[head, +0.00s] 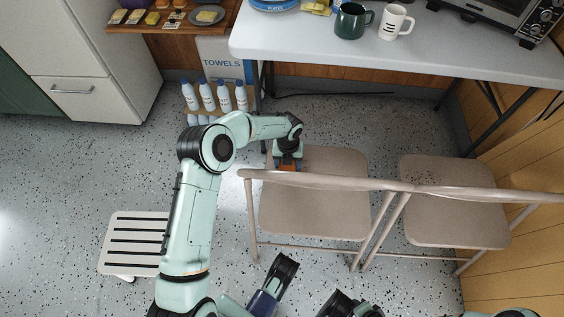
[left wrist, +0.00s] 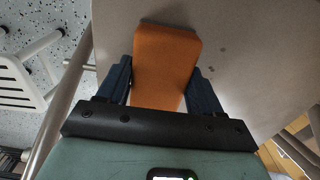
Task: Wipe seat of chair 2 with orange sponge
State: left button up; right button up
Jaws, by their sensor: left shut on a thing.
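Two beige folding chairs stand side by side, the left chair's seat (head: 315,215) and the right chair's seat (head: 455,222); no number shows on either. My left gripper (head: 288,163) is shut on the orange sponge (head: 287,169), at the far left part of the left chair's seat, beyond its backrest bar. In the left wrist view the sponge (left wrist: 165,62) sits between both fingers, over the seat (left wrist: 250,50), which carries a few dark specks. I cannot tell whether it touches the seat. Dark parts of my right arm show at the bottom; its jaws (head: 284,268) are unclear.
Dark specks lie on the right chair's seat. A white table (head: 400,60) with mugs (head: 352,21) stands behind the chairs. White bottles (head: 207,96) stand beyond my left arm. A slatted white stool (head: 135,243) is at left. Backrest bars (head: 330,180) cross the near side.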

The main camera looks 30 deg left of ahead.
aim_at(307, 170)
pick_arm(q)
jog(key=shift+w+d+f+b, duration=0.1)
jog(key=shift+w+d+b, duration=0.35)
jog(key=shift+d, duration=0.3)
jog(key=shift+w+d+f+b, duration=0.1)
jog(key=shift+w+d+b, duration=0.3)
jog(key=shift+d, duration=0.35)
jog(key=shift+w+d+r, duration=0.1)
jog(key=shift+w+d, duration=0.3)
jog(key=shift+d, duration=0.45)
jog(key=shift+w+d+r, duration=0.1)
jog(key=shift+w+d, duration=0.3)
jog(key=shift+d, duration=0.45)
pick_arm(e)
jog(key=shift+s+a+f, duration=0.2)
jog(key=shift+s+f, duration=0.1)
jog(key=shift+f, duration=0.45)
pick_arm(q)
jog(key=shift+a+r+p, duration=0.1)
jog(key=shift+r+p, duration=0.65)
jog(key=shift+r, duration=1)
jog(key=shift+r+p, duration=0.55)
jog(key=shift+r, duration=0.75)
pick_arm(e)
jog(key=shift+s+a+r, duration=0.1)
jog(key=shift+a+r, duration=0.05)
jog(key=shift+r, duration=1)
